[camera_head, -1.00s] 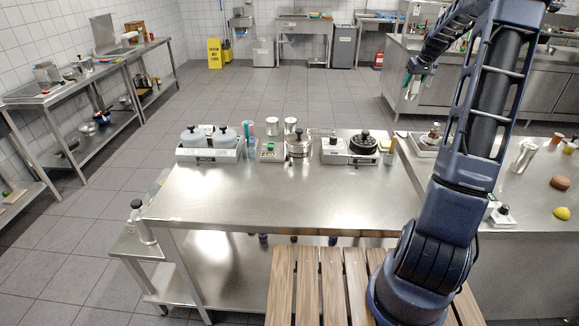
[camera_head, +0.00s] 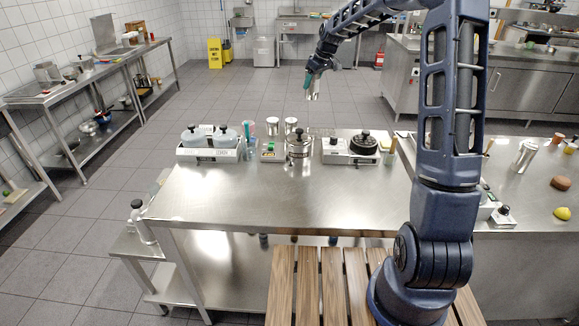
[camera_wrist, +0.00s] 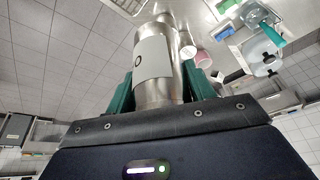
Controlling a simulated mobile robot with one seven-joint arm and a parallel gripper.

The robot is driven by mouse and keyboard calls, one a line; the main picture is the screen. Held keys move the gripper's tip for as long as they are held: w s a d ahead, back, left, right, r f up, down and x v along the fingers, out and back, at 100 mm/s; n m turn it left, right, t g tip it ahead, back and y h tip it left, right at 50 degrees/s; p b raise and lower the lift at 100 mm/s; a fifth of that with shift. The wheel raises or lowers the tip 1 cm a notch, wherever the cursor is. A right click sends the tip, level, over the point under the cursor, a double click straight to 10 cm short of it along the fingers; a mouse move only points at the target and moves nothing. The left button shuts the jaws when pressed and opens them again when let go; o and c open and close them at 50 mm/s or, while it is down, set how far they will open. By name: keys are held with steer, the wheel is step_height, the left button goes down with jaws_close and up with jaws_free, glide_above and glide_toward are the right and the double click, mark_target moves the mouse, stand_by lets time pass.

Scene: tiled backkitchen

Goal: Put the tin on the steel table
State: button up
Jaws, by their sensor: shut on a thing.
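The tin (camera_wrist: 153,62) is a shiny metal cylinder with a pale label; it fills the middle of the wrist view. My gripper (camera_wrist: 160,84) is shut on it, with a green finger on each side. In the head view my gripper (camera_head: 311,80) holds the tin (camera_head: 314,92) in the air, beyond the back edge of the steel table as seen in the picture. The steel table (camera_head: 270,200) stands in front of me with a bare, shiny front half. The tin's lower part is partly hidden by the fingers in the wrist view.
Along the table's back stand a tray with two grey-lidded pots (camera_head: 208,155), a steel jar (camera_head: 298,145), two small metal cans, a small green-and-red device (camera_head: 268,152) and a scale (camera_head: 349,152) with a black-topped item. A wooden slatted surface (camera_head: 310,285) lies near my base.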

steer(key=s+a+n+g, duration=0.1)
steer(key=s+a+n, duration=0.2)
steer(key=s+a, duration=0.9)
steer(key=s+a+n+g, duration=0.1)
steer(key=s+a+n, duration=0.45)
steer(key=a, duration=1.05)
steer(key=s+a+n+g, duration=0.1)
steer(key=s+a, duration=0.4)
steer(key=s, duration=0.4)
steer(key=s+a+r+n+g, duration=0.15)
steer(key=s+a, duration=0.25)
steer(key=s, duration=0.4)
steer(key=s+a+f+n, duration=0.1)
steer(key=s+a, duration=0.4)
steer(key=s, duration=0.4)
step_height(320, 180, down, 20)
steer(key=shift+a+r, duration=0.1)
steer(key=shift+r, duration=0.1)
steer(key=shift+f, duration=0.1)
steer(key=o, duration=1.2)
steer(key=v, duration=1.2)
steer(key=shift+s+d, duration=0.2)
